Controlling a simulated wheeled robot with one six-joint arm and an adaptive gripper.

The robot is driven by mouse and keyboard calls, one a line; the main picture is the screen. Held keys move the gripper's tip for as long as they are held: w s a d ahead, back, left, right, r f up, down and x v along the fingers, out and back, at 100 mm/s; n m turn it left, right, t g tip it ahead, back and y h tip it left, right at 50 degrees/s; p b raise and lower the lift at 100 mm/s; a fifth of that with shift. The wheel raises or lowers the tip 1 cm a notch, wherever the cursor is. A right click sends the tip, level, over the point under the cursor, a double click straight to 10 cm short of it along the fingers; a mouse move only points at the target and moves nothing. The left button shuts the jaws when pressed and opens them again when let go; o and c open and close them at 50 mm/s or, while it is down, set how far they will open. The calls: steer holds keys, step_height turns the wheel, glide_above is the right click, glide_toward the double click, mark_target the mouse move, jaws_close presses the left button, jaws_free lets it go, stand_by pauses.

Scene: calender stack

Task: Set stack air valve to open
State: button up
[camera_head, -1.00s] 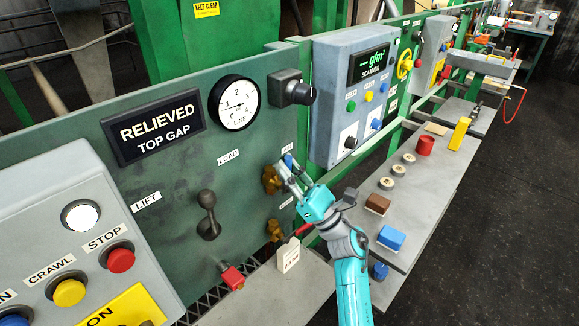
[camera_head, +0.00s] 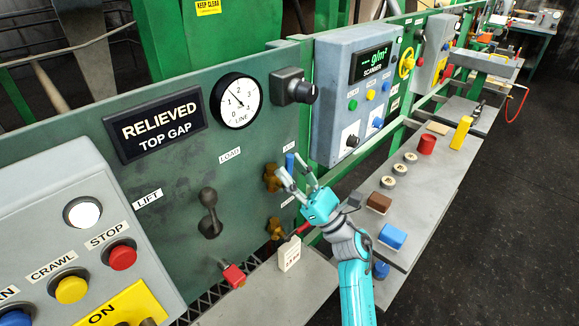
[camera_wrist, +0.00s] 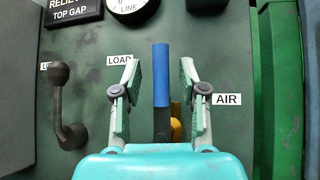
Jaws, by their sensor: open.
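The air valve has a brass body (camera_head: 271,178) and a blue lever handle (camera_head: 290,163) on the green panel, under a small label. In the wrist view the blue handle (camera_wrist: 161,76) stands upright, with a bit of yellow brass beside its lower end and an AIR label (camera_wrist: 227,99) to its right. My gripper (camera_head: 300,179) is open, in front of the panel near the handle. In the wrist view the open fingers (camera_wrist: 160,72) appear on either side of the handle, apart from it. How deep they reach is unclear.
A second brass valve (camera_head: 276,229) with a red handle sits below. A white tag (camera_head: 289,254) stands near it. The scanner box (camera_head: 352,90) and a shelf with several objects are to the right.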

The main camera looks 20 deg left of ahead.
steer(key=w+v, duration=0.1)
steer(key=v, duration=1)
steer(key=shift+s, duration=0.5)
steer(key=s+d+f+m+t+h, duration=0.8)
steer(key=s+d+m+t+h, duration=0.15)
steer(key=m, duration=0.75)
steer(key=s+d+f+m+t+h, duration=0.85)
steer(key=s+d+m, duration=0.2)
steer(key=m, duration=0.55)
steer(key=s+d+m+g+h, duration=0.3)
steer(key=s+d+m+h, duration=0.1)
steer(key=s+m, duration=0.6)
steer(key=s+d+r+m+g+h, duration=0.1)
steer(key=s+d+m+g+h, duration=0.2)
steer(key=s+d+m, duration=0.3)
steer(key=s+m+h, duration=0.1)
steer(key=s+m, duration=0.3)
steer(key=s, duration=0.3)
steer(key=shift+s+d+h, duration=0.2)
steer(key=shift+d+h, duration=0.2)
